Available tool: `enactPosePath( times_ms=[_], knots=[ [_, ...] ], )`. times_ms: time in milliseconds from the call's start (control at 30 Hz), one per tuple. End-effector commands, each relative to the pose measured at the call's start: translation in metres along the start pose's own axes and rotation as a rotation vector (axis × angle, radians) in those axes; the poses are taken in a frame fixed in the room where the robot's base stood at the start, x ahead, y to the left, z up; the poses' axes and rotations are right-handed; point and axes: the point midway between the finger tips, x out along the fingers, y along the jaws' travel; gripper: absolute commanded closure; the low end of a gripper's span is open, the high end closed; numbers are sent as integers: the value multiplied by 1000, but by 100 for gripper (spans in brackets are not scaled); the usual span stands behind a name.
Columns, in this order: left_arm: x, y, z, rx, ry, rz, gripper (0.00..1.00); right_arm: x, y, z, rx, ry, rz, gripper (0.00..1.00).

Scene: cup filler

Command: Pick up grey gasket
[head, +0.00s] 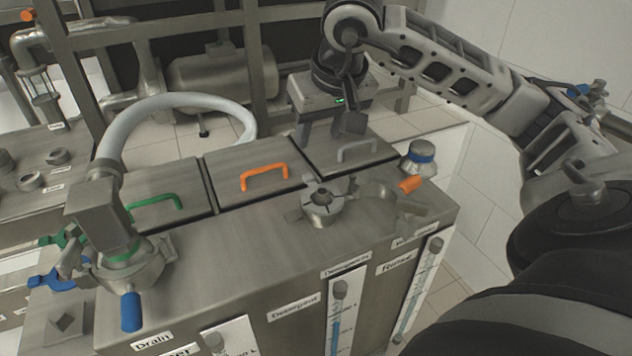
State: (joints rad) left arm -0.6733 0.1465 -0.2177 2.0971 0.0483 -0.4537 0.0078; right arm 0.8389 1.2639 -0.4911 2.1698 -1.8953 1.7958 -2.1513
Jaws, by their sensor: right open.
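I cannot make out a grey gasket for certain. A round grey metal fitting (323,205) stands on the steel cabinet top at centre, but I cannot tell whether a gasket lies on it. A lid with a grey handle (358,149) is shut at the back right of the cabinet. My right gripper (328,133) is open and empty, pointing down just above the back of this lid, close behind the grey handle. Whatever lies under the lid is hidden. My left gripper is not in view.
Lids with an orange handle (264,177) and a green handle (153,203) are to the left. A clamp with an orange grip (410,184) and a blue-banded cap (421,157) are at right. A white hose (178,101) arches at left. The cabinet's front top is mostly clear.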

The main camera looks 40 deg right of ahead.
Motion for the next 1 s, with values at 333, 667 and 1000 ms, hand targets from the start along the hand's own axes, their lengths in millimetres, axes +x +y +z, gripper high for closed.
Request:
enactPosePath(
  times_ms=[333,667,1000],
  knots=[
    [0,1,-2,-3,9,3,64,52,-1,1,1,-2,-3,56],
    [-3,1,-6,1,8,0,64,90,-3,9,2,-6,-3,56],
    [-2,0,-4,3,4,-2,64,106,-3,8,1,0,-4,56]
  ],
)
